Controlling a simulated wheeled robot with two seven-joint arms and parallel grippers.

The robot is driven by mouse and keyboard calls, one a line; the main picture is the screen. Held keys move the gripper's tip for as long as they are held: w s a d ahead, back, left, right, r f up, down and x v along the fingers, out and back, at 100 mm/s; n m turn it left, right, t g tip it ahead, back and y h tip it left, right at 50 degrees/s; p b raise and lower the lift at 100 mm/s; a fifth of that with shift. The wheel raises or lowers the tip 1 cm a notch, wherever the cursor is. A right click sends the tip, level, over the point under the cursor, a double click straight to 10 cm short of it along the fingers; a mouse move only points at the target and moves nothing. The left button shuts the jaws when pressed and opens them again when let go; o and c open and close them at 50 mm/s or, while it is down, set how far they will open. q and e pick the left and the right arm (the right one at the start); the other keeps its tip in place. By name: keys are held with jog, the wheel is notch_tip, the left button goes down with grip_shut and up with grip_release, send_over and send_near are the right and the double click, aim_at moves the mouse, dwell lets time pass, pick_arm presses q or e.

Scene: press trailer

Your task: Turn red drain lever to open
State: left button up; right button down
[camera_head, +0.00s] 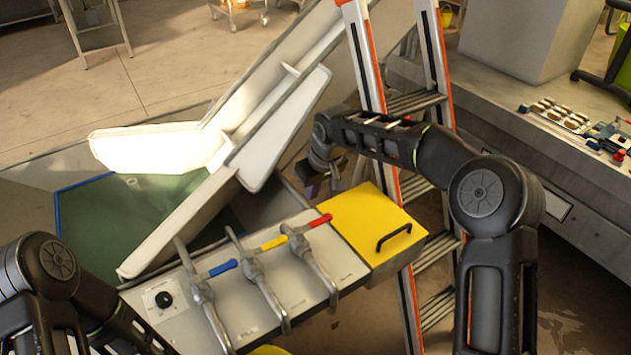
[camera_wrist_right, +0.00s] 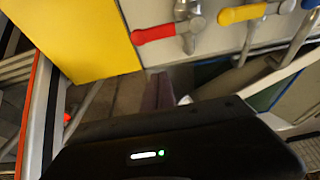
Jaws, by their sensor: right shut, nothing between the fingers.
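The red drain lever (camera_head: 319,221) is the rightmost of three coloured handles on the grey panel, beside the yellow box. Its handle points right, toward that box. In the right wrist view the red handle (camera_wrist_right: 152,34) lies above the fingers, pointing left. My right gripper (camera_head: 322,186) hangs beyond the panel's far edge, behind the red lever, apart from it. Its narrow fingers (camera_wrist_right: 163,90) are shut and empty, partly hidden by the gripper's dark body. My left arm shows at lower left; its gripper is out of view.
A yellow lever (camera_head: 274,242) and a blue lever (camera_head: 223,267) stand left of the red one. A yellow box (camera_head: 371,222) with a black handle adjoins the panel. A ladder (camera_head: 409,170) stands to the right. A tilted pale trough (camera_head: 165,235) rises at left.

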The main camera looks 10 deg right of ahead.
aim_at(313, 225)
jog(key=f, duration=0.1)
jog(key=s+f+p, duration=0.1)
jog(key=f, duration=0.1)
jog(key=s+d+f+p, duration=0.1)
jog(key=shift+s+f, duration=0.15)
dwell(0.5)
jog(key=shift+s+m+b, duration=0.15)
jog(key=shift+m+b, duration=0.15)
jog(key=shift+b, duration=0.4)
